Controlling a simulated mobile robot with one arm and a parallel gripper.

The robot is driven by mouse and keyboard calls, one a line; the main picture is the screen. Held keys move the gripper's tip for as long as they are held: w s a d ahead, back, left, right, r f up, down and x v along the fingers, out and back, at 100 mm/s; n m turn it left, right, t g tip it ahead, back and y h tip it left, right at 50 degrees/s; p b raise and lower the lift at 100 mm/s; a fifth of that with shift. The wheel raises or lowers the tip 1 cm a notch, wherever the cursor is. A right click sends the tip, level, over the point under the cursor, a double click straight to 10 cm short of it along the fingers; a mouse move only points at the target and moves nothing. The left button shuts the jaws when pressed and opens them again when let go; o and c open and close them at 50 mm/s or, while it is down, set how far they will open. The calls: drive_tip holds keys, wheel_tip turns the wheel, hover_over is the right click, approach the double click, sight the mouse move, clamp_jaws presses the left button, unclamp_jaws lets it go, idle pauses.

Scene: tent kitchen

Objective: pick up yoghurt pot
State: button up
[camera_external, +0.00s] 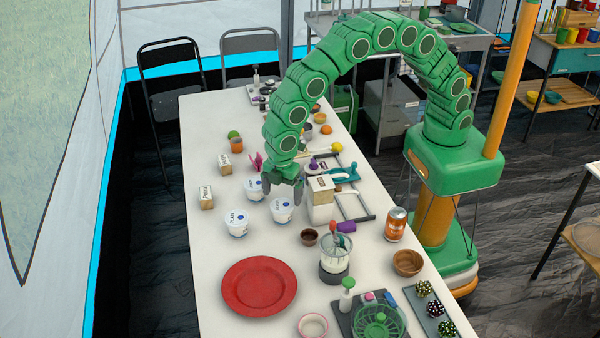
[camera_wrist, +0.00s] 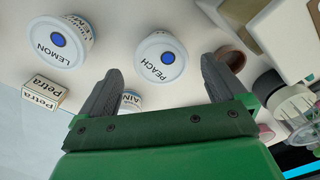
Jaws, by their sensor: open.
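Three white yoghurt pots with blue-marked lids stand on the white table: a front-left pot (camera_external: 237,222), a front-right pot (camera_external: 282,209) and a back pot (camera_external: 254,188). In the wrist view, the lids read lemon on one pot (camera_wrist: 60,42) and peach on another (camera_wrist: 160,58). A third pot (camera_wrist: 131,102), partly hidden behind my gripper, shows letters like "plain". My gripper (camera_external: 284,187) is open and empty, above the table close to the back and front-right pots. In the wrist view, the peach lid appears between and beyond the fingertips (camera_wrist: 160,68).
A white appliance (camera_external: 321,198) stands just right of the gripper. A small brown bowl (camera_external: 309,237) and a blender (camera_external: 335,258) stand nearer the front. Small boxes (camera_external: 206,197) stand left of the pots. A red plate (camera_external: 259,287) lies at the front left.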

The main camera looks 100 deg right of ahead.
sight(283, 203)
drive_tip(key=shift+f, duration=3.4)
drive_tip(key=c, duration=1)
drive_tip(key=shift+o, duration=0.2)
